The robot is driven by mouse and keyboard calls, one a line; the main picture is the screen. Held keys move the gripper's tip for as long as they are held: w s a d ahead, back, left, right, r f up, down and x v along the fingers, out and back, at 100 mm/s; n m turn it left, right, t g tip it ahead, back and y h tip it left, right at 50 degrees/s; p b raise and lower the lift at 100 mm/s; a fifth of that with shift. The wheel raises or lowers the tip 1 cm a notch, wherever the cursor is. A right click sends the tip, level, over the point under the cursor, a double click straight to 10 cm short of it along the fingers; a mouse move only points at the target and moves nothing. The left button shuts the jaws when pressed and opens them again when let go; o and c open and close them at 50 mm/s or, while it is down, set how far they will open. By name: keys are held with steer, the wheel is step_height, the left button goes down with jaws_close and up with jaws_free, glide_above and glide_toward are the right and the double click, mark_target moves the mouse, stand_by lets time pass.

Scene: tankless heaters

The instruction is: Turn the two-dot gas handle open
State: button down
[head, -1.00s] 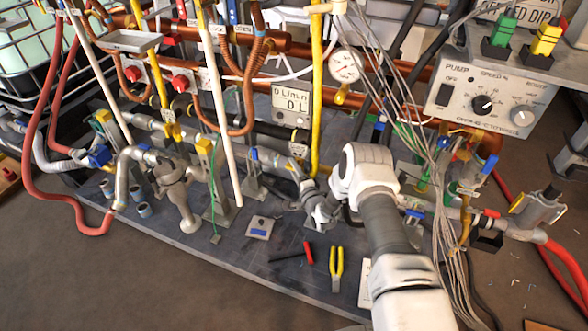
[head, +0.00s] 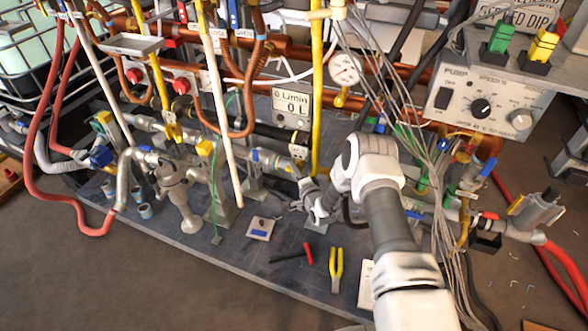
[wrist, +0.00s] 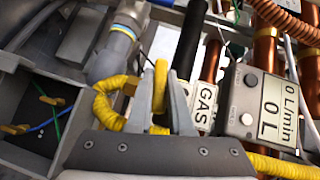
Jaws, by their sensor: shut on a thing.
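In the wrist view, my gripper (wrist: 160,100) is closed around a yellow handle (wrist: 161,80), with one grey finger on each side of it. I cannot make out any dots on the handle. A "GAS" label (wrist: 203,102) is just to its right. A yellow corrugated gas hose (wrist: 108,108) curves around left of the fingers and under them. In the head view, my gripper (head: 304,196) is low among the pipes near the middle of the board, and the handle in it cannot be made out.
A flow meter reading 0 L (wrist: 262,108) stands close right of my gripper; it also shows in the head view (head: 292,106). Copper pipes (wrist: 263,55) run behind. Loose grey wires (head: 425,150) hang near my arm. Yellow-handled pliers (head: 336,268) lie on the board.

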steer(key=n+g+h, duration=0.1)
steer(key=n+g+h+p, duration=0.1)
steer(key=shift+w+r+n, duration=0.1)
steer(key=shift+r+n, duration=0.1)
steer(key=shift+n, duration=0.1)
steer(key=shift+n+g+h, duration=0.9)
steer(key=shift+g+h, duration=0.2)
steer(key=shift+h, duration=0.1)
steer(key=shift+f+n+g+h, duration=0.15)
steer(key=shift+n+g+h, duration=0.7)
steer(key=shift+h, duration=0.65)
steer(key=shift+n+h+b, duration=0.35)
steer(key=shift+h+b, duration=0.05)
steer(key=shift+b, duration=0.2)
steer(key=shift+h+b, duration=0.3)
steer(key=shift+g, duration=0.25)
steer(key=c, duration=0.8)
jaws_free()
